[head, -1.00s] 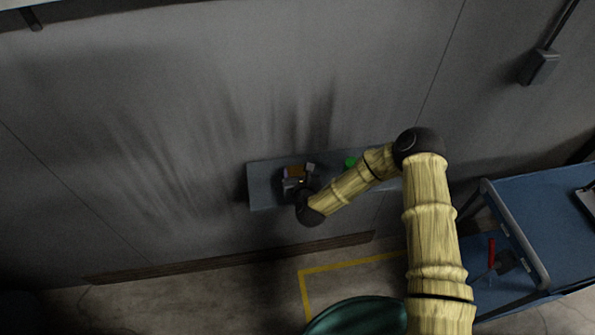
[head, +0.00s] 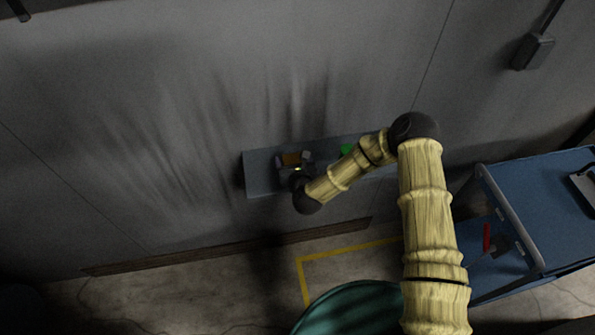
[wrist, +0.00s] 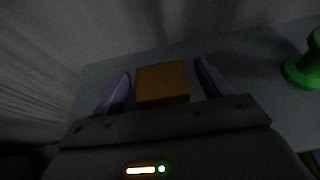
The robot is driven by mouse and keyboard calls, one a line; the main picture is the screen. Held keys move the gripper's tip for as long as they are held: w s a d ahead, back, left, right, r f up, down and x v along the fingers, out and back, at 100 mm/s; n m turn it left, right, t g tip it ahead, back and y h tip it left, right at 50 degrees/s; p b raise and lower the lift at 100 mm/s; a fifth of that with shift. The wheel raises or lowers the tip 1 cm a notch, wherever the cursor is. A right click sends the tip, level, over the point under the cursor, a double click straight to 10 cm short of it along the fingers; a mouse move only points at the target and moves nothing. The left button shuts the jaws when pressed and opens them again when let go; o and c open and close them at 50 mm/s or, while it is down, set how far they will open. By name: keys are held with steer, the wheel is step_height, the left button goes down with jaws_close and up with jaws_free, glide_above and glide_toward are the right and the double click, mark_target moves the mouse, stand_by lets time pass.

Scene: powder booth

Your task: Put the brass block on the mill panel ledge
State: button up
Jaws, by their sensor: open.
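The brass block (wrist: 162,82) sits on the grey ledge (wrist: 235,75) and lies between the two spread fingers of my gripper (wrist: 163,88) in the wrist view. A gap shows on each side of it, so the fingers do not grip it. In the head view the brass block (head: 291,159) is a small brown-orange patch on the wall ledge (head: 262,176), partly hidden by my gripper (head: 293,163). The gripper is open at the ledge's left part.
A green knob-shaped object (wrist: 305,67) stands on the ledge to the right of the block; it also shows in the head view (head: 346,150). A blue cart (head: 535,205) stands at the right, and a teal round object (head: 350,312) is below. The wall is behind the ledge.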

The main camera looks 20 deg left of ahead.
steer(key=b+v, duration=0.4)
steer(key=v, duration=0.7)
steer(key=shift+s+d, duration=0.2)
steer(key=shift+s, duration=0.1)
stand_by(0.3)
